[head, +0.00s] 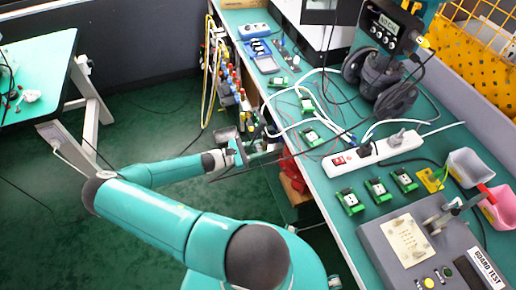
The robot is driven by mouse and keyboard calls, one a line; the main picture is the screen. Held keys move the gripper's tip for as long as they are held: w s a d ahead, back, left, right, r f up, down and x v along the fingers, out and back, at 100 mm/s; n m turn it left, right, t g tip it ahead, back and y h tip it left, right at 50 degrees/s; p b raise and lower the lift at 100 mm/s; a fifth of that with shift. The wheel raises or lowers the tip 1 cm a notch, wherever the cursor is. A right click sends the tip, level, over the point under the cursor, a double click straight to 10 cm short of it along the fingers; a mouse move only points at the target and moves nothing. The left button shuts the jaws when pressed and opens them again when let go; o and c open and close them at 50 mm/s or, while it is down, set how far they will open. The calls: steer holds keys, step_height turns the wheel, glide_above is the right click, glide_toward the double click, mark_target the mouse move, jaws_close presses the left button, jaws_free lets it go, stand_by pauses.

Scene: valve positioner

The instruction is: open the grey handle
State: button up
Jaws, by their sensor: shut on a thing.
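My gripper (262,150) is at the end of my teal arm, close to the left edge of the green bench. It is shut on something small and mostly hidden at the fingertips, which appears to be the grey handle. I cannot make out the handle's full shape or how far it is turned. A red part (291,187), perhaps a valve body, shows below the gripper beside the bench edge, partly covered.
The green bench (345,235) carries green circuit boards (376,190), a white power strip (372,155), cables and a grey test fixture (385,238). Tools (228,85) hang along its left side. The floor between it and the left table (42,62) is mostly free.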

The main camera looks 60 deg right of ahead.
steer(key=shift+m, duration=0.4)
steer(key=o, duration=1)
steer(key=v, duration=1.4)
